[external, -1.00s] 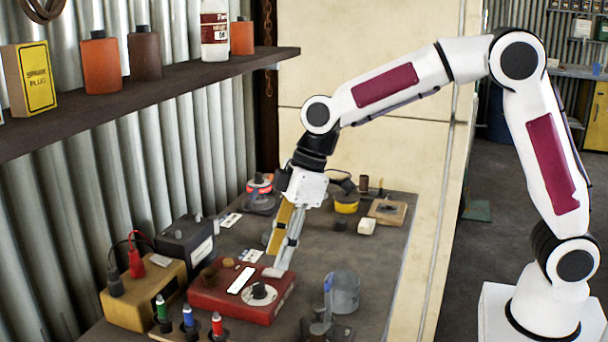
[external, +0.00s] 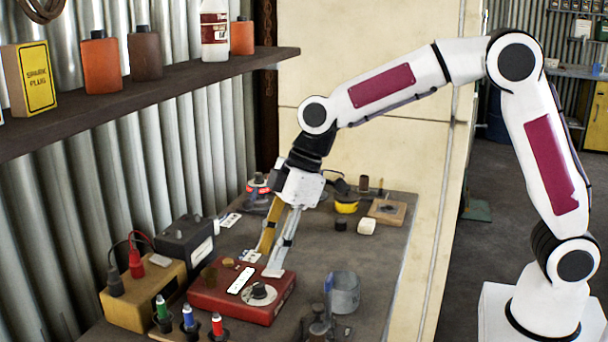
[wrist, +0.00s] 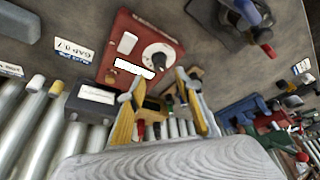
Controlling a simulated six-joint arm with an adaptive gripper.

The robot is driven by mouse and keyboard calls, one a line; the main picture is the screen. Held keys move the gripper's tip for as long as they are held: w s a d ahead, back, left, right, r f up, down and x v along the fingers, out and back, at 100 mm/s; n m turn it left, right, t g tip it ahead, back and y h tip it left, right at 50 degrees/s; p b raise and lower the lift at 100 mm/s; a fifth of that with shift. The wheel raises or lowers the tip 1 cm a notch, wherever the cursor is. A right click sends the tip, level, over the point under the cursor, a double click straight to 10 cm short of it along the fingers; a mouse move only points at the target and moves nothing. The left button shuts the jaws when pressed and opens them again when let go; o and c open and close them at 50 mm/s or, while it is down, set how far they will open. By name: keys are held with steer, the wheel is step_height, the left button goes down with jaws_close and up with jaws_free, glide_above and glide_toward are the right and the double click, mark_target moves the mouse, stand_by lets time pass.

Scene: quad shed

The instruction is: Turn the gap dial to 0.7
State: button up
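The gap dial (external: 259,292) is a black knob on a white disc, set in the top of a red box (external: 205,299). Its setting is too small to read. In the wrist view the dial (wrist: 158,58) sits on the red box (wrist: 118,42), above the space between my fingers. A card reading "GAP 0.7" (wrist: 73,50) lies beside the box. My gripper (external: 268,262) is above the far edge of the red box, apart from the knob. Its two fingers are spread and nothing shows between them; it also shows in the wrist view (wrist: 157,86).
A tan box (external: 140,305) with red and black leads and a black box (external: 186,240) stand left. Green, blue and red-topped items (external: 188,320) stand in front. A grey metal cup (external: 344,292) stands right. A shelf (external: 150,95) runs above left.

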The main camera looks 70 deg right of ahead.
mark_target(259, 283)
steer(key=shift+x, duration=3.35)
jaws_close()
